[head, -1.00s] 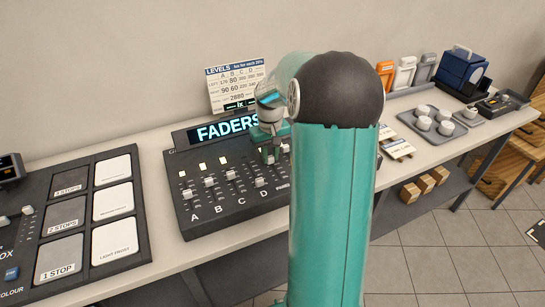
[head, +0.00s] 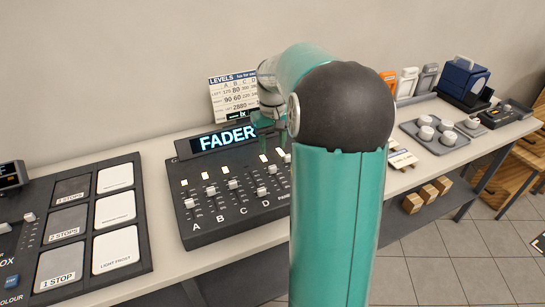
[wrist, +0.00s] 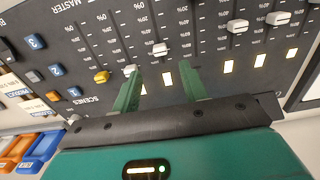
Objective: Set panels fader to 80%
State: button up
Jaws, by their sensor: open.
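The fader console (head: 225,215) is a dark panel on the bench, with white-capped faders above the letters A to D and a FADERS screen (head: 225,138). The label right of D is partly covered by my arm. My gripper (wrist: 161,69) is open and empty over the console in the wrist view. A white fader cap (wrist: 160,49) stands just beyond the fingertips, in line with the gap between them. Another white cap (wrist: 129,71) is by the left fingertip, and a yellow cap (wrist: 101,76) is farther left.
A LEVELS card (head: 234,95) stands behind the console. Two more white caps (wrist: 237,26) are to the right of my fingers.

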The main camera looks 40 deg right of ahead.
notch_tip(320, 180, up, 6)
dwell(0.6)
jog(key=s+a+r+n+t+h, duration=0.1)
jog(key=s+a+r, duration=0.15)
jog(key=a, duration=0.55)
jog(key=s+a+r+n+t, duration=0.1)
jog(key=s+a+r, duration=0.15)
jog(key=a, duration=0.65)
jog(key=s+a+f+n+t+y, duration=0.1)
jog(key=s+a+f+t, duration=0.2)
jog(key=s+a, duration=0.9)
jog(key=shift+s+f+t, duration=0.3)
jog(key=shift+s+f, duration=0.15)
jog(key=shift+f, duration=0.05)
jog(key=shift+d, duration=0.1)
